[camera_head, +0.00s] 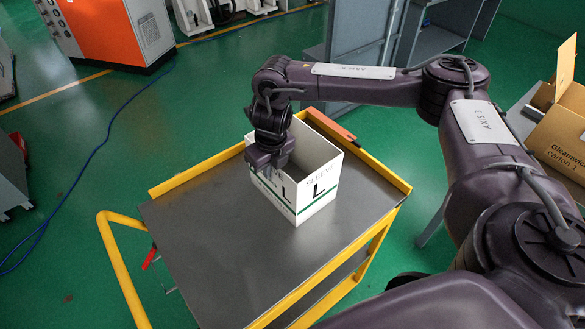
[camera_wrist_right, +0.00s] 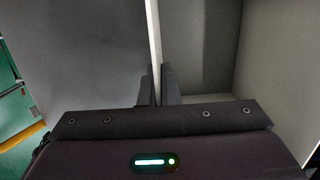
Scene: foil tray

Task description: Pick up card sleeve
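The card sleeve (camera_head: 318,190) is a white, open-topped box shape with a green stripe, the letter L and sleeve lettering. It stands upright on the grey top of the yellow-framed cart. My right gripper (camera_head: 268,160) is at its near left wall, pointing down. In the right wrist view the thin white wall of the sleeve (camera_wrist_right: 153,30) runs between the two dark fingers of my right gripper (camera_wrist_right: 159,88). The fingers are close together with the wall between them, one inside and one outside. The fingertips are hidden in the head view. My left gripper is not in view.
The cart top (camera_head: 200,225) is bare to the left and front of the sleeve. An orange-brown block (camera_head: 330,126) lies by the cart's back edge. An open cardboard carton (camera_head: 562,130) stands at the right. A blue cable (camera_head: 95,155) crosses the green floor.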

